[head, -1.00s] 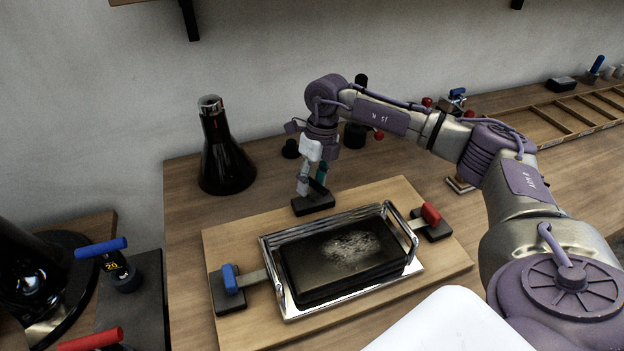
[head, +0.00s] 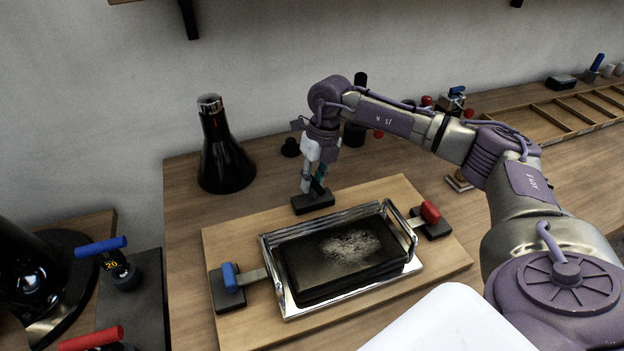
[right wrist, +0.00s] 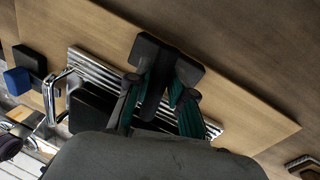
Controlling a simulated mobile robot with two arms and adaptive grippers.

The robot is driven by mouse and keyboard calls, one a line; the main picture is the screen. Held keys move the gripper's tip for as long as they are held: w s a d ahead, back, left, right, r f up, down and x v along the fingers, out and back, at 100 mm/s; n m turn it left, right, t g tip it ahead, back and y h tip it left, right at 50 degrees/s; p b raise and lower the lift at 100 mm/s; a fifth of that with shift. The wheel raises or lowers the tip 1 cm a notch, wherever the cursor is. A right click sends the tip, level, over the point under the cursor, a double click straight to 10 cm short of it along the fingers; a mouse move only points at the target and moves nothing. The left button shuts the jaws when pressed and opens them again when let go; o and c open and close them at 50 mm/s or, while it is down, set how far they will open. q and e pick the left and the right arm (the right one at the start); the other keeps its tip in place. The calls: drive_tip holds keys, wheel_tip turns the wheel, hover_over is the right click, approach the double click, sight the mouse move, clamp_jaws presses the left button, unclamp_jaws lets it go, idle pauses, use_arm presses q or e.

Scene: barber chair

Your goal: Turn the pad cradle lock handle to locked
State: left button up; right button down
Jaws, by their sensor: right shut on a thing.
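The pad cradle (head: 398,218) is a shiny metal tray with rails, holding a dark, scuffed pad (head: 318,262) on a wooden board. Behind its back rail sits a black block (head: 300,205), also seen in the right wrist view (right wrist: 187,71). A dark lock handle (right wrist: 156,82) rises from this block. My right gripper (head: 312,184) reaches down from above and is shut on the handle. The fingers hide much of the handle in the head view, so its exact angle is hard to tell. My left gripper is not in view.
A blue-handled clamp (head: 230,279) and a red-handled clamp (head: 431,213) flank the cradle. A black flask (head: 222,160) stands at the back left. More blue and red handles are at the far left. A wooden rack (head: 560,118) lies at the right.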

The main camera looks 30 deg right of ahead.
drive_tip(key=shift+m, duration=1)
drive_tip(key=c, duration=1)
unclamp_jaws()
drive_tip(key=shift+c, duration=0.2)
drive_tip(key=shift+r, duration=0.15)
wheel_tip(320, 180, up, 12)
drive_tip(key=d, duration=0.2)
drive_tip(key=shift+s+d+f, duration=0.15)
drive_tip(key=shift+s+f, duration=0.05)
drive_tip(key=shift+s, duration=0.05)
